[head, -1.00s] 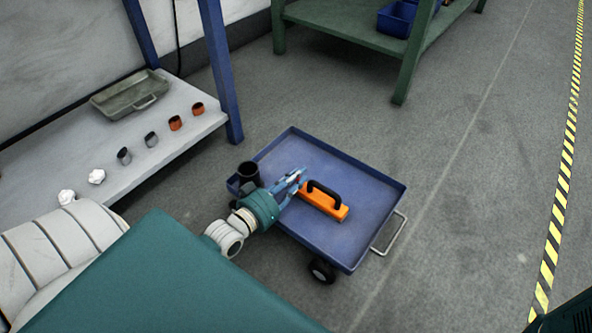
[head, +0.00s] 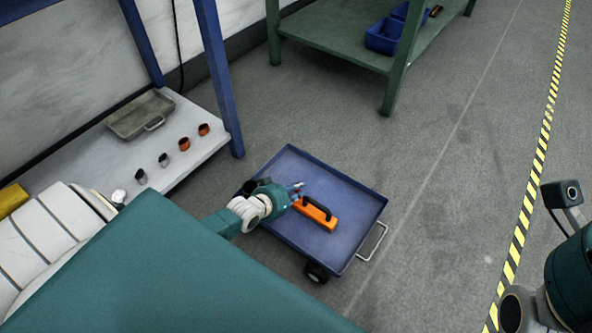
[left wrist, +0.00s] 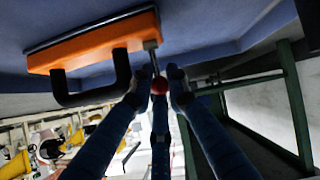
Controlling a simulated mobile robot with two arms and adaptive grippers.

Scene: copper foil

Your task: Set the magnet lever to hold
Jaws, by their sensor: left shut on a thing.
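The orange magnet block (head: 318,214) with a black handle lies in the blue tray cart (head: 345,190). In the left wrist view the magnet (left wrist: 95,48) shows its orange side, and a thin metal lever with a red ball knob (left wrist: 159,86) sticks out from its end. My left gripper (head: 297,188) is at the magnet's left end in the head view. In the left wrist view its fingers (left wrist: 158,80) are closed around the red knob. The lever is hidden by the fingers in the head view.
The white shelf (head: 190,158) at left holds a grey tray (head: 140,115) and several small cylinders. A green table (head: 340,55) stands behind. The floor right of the cart is clear.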

